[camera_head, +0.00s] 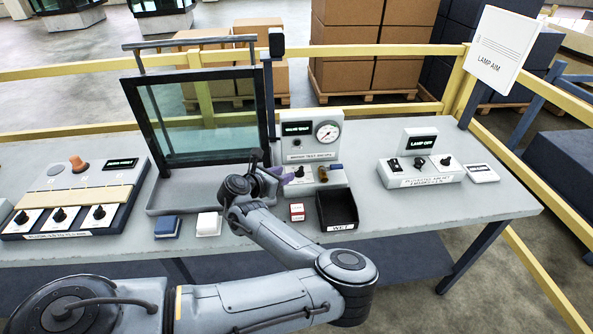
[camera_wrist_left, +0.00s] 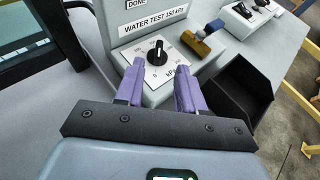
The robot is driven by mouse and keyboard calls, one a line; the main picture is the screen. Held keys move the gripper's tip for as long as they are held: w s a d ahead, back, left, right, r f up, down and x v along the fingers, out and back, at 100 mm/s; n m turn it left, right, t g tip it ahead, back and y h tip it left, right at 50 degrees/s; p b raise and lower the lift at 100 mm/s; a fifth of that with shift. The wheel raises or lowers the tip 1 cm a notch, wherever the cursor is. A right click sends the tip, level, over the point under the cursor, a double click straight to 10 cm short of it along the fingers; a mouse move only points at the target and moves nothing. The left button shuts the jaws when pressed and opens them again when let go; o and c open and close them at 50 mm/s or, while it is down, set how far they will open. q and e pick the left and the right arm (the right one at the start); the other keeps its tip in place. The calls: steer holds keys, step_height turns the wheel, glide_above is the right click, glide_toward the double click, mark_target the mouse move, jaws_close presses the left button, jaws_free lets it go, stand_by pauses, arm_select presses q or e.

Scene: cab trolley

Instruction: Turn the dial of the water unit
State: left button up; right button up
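The water unit (camera_head: 312,138) is a pale box with a green-lit display and a round gauge (camera_head: 327,132), standing mid-table. Its black dial (camera_head: 299,172) sits on the low front part; in the left wrist view the dial (camera_wrist_left: 156,52) is on a white scale plate, below a label reading "WATER TEST". My left gripper (camera_head: 283,175) is just left of the dial in the head view. In the left wrist view its purple fingers (camera_wrist_left: 158,92) are apart with nothing between the tips, and the dial lies beyond the gap, apparently untouched. My right gripper is not in view.
A brass-coloured valve with a blue handle (camera_wrist_left: 205,40) is right of the dial. A black bin (camera_head: 338,208) marked "WET" stands in front. A framed glass pane (camera_head: 205,118) rises at left. A lamp-aim unit (camera_head: 421,168) and a three-knob panel (camera_head: 75,200) flank the area.

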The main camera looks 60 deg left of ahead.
mark_target(299, 168)
arm_select(q)
steer(key=shift+x, duration=4)
jaws_close()
